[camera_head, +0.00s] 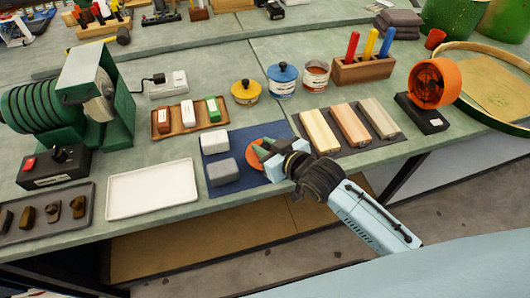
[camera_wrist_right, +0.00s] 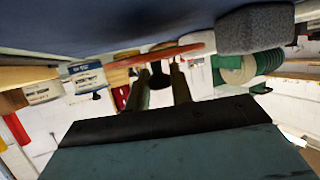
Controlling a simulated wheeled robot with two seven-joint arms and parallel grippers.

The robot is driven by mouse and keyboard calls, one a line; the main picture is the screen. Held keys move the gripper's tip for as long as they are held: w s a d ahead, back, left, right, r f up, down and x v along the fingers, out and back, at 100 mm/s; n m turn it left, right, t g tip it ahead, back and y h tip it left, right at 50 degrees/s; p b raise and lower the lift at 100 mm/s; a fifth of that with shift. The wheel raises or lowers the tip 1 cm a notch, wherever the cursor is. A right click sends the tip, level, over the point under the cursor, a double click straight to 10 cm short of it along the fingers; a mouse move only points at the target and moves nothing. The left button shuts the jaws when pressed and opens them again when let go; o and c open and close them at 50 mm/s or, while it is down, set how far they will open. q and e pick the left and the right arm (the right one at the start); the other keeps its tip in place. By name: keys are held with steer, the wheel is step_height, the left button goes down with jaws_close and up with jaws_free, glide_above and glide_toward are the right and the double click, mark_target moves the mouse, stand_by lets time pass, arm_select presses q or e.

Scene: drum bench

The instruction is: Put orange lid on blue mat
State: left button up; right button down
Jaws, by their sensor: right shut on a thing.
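The orange lid (camera_head: 256,156) is over the blue mat (camera_head: 250,182), at the right of two blocks on it. My right gripper (camera_head: 267,151) is shut on the lid. In the right wrist view, its two fingers stand on both sides of the black knob of the lid (camera_wrist_right: 165,53). The lid looks about level and close to the mat (camera_wrist_right: 120,12); I cannot tell whether it touches. The gripper hides part of the lid in the head view. My left gripper is not in view.
A white block (camera_head: 214,142) and a grey block (camera_head: 222,171) sit on the mat's left side. A dark tray (camera_head: 366,134) with wooden blocks lies to the right. Behind are a yellow pot (camera_head: 246,93), a blue-lidded pot (camera_head: 282,84) and an open tin (camera_head: 315,80).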

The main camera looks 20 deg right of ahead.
step_height(320, 180, down, 2)
steer(key=shift+f, duration=0.3)
steer(key=c, duration=1.2)
jaws_free()
steer(key=shift+c, duration=0.2)
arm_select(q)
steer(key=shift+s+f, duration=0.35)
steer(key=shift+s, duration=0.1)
arm_select(e)
steer(key=shift+r, duration=0.2)
steer(key=shift+s+d+r, duration=0.1)
steer(key=shift+s, duration=0.15)
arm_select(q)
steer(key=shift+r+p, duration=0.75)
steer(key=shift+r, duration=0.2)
arm_select(e)
steer(key=v, duration=1.1)
steer(key=shift+s+r, duration=0.15)
steer(key=shift+r, duration=0.05)
